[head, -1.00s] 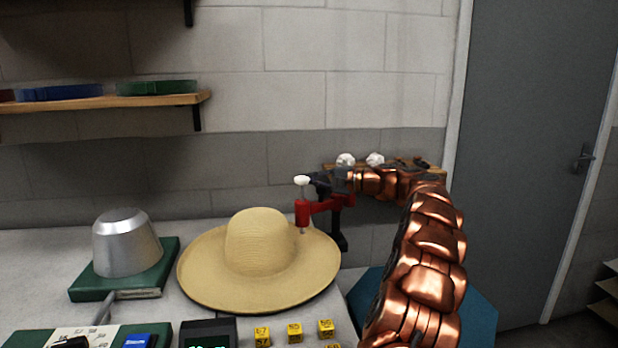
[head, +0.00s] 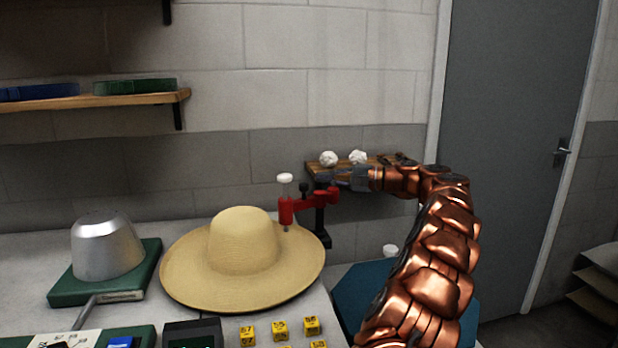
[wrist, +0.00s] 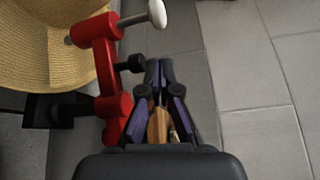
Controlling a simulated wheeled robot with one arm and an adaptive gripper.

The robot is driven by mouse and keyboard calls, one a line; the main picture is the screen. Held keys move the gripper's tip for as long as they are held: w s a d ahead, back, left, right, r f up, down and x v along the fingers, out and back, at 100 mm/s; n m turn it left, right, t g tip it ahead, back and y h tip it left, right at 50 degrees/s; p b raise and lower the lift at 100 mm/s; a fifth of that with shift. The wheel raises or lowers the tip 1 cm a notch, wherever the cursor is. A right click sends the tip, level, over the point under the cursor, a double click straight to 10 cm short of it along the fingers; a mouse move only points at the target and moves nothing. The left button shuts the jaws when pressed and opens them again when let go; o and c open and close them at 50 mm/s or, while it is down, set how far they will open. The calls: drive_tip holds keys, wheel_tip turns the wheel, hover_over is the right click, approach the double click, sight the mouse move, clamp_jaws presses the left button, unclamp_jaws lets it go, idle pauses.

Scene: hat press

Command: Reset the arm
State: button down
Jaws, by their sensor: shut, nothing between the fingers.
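My gripper (head: 330,176) is at the end of my copper arm, in front of the wall and the small wooden shelf. In the wrist view my gripper (wrist: 160,68) has its dark fingers together, with nothing held. A red jointed arm with a white knob (head: 312,200) stands just left of and below the fingers in the head view. It also shows left of the fingers in the wrist view (wrist: 97,62). The straw hat (head: 243,245) lies on the table beneath the tip of the red arm, and its brim shows in the wrist view (wrist: 60,20).
A silver hat block (head: 106,246) stands on a green base at left. Several yellow cubes (head: 279,328) sit at the table front. The wooden shelf (head: 390,160) carries two white crumpled lumps (head: 343,158). A blue surface (head: 365,292) lies right of the table. A grey door (head: 510,140) is at right.

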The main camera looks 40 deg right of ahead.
drive_tip(key=shift+v, duration=1.2)
drive_tip(key=shift+a, duration=0.1)
